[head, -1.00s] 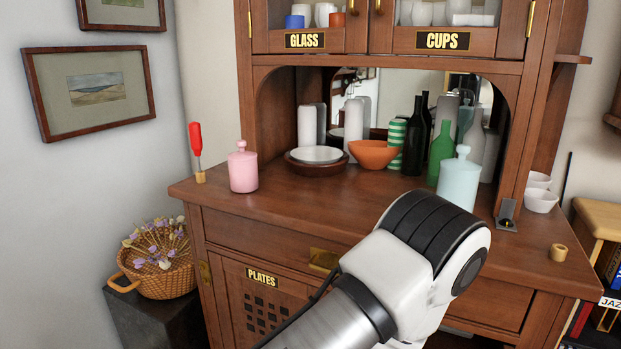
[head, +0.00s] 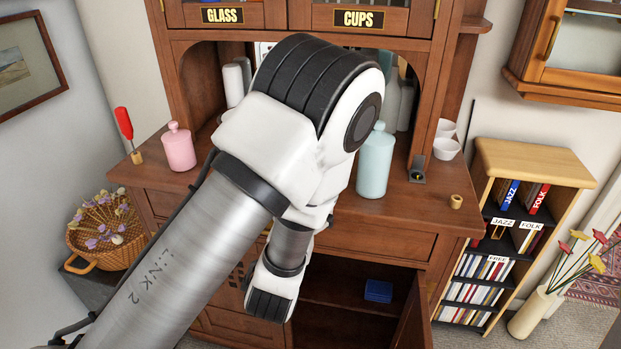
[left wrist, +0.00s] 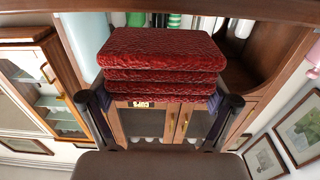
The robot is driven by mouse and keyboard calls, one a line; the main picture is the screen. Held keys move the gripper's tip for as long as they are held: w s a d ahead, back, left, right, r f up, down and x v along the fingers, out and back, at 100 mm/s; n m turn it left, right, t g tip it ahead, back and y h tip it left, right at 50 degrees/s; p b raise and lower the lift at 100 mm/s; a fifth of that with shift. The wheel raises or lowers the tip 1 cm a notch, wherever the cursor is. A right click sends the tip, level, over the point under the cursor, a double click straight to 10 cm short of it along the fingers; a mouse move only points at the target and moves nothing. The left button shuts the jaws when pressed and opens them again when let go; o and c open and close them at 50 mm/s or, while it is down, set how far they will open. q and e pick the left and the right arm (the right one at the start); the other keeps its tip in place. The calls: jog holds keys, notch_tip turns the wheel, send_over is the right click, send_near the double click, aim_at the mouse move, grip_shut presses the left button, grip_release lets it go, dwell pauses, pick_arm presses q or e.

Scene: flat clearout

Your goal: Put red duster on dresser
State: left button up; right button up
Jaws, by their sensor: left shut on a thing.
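The red duster (left wrist: 160,65) is a folded, textured red cloth in layers. My left gripper (left wrist: 160,103) is shut on it, one finger at each side, in the left wrist view. The dresser (head: 415,212) is brown wood with a flat top. It also shows behind the duster in the left wrist view (left wrist: 268,98), upside down. My left arm hides the middle of the dresser top in the head view, and neither the left gripper nor the duster shows there. The duster appears in the air; its height over the top cannot be told. My right gripper is not in view.
On the dresser top stand a pink jar (head: 179,148), a red-handled tool (head: 124,123) and a pale teal bottle (head: 375,165). The top's right front is mostly bare around a small wooden ring (head: 456,202). A lower compartment stands open with a blue box (head: 378,290). A bookcase (head: 535,165) stands right.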

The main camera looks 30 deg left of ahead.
pick_arm(q)
jog(key=p+x, duration=0.1)
jog(key=x, duration=0.3)
jog(key=p+x, duration=0.1)
jog(key=x, duration=0.9)
jog(key=shift+s+a+r+p, duration=0.1)
jog(key=shift+a+r+p, duration=0.05)
jog(key=shift+r+p, duration=0.2)
jog(key=shift+w+f+p, duration=0.25)
jog(key=shift+f+p, duration=0.05)
jog(key=shift+p, duration=0.05)
jog(key=shift+a+f, duration=0.1)
jog(key=shift+f, duration=0.1)
jog(key=shift+s+f+b, duration=0.1)
jog(key=shift+f+b, duration=0.05)
jog(key=shift+b, duration=0.15)
jog(key=o, duration=0.9)
